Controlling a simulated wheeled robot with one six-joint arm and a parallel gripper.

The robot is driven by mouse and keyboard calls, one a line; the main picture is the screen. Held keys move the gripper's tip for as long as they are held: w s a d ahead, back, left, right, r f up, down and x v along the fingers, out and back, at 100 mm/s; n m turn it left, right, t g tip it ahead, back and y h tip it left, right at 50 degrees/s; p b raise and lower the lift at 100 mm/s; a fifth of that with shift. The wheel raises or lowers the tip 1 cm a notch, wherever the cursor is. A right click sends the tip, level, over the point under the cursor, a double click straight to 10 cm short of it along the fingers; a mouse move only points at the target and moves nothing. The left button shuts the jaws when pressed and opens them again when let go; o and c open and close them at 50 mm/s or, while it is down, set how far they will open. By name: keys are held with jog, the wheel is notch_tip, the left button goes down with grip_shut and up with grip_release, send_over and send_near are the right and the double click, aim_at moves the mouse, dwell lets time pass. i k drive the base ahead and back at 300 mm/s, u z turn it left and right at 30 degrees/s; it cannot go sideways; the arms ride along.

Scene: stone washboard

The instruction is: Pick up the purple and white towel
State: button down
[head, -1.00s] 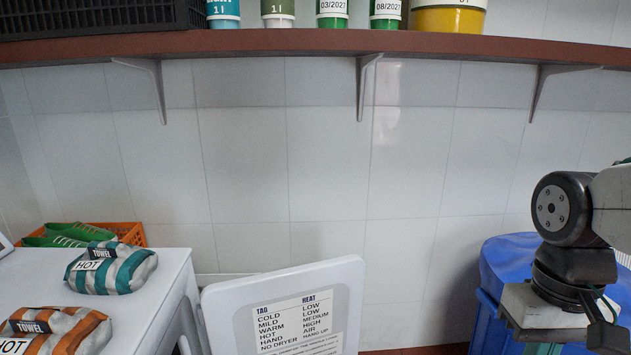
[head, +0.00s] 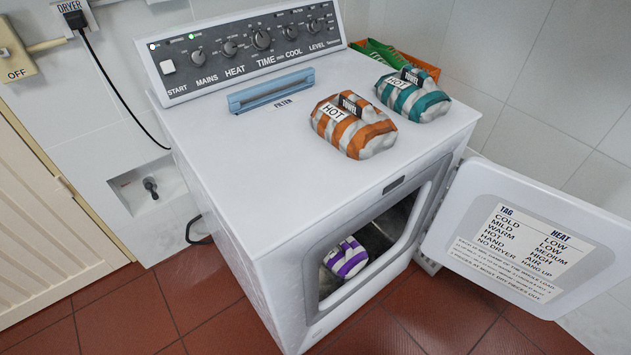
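The purple and white towel (head: 346,258) lies rolled or bundled inside the open drum of the white dryer (head: 238,200), near the front opening. The door frame hides part of the drum's inside. The dryer door (head: 520,240) stands wide open to the right. My gripper is not in the current head view.
An orange and white towel (head: 352,127) and a teal and white towel (head: 413,96), both with HOT tags, lie on the dryer top. An orange basket (head: 425,66) sits behind them. The red tiled floor (head: 425,315) in front is clear. The open door blocks the right side.

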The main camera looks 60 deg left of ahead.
aim_at(346, 259)
jog(key=u, duration=1.95)
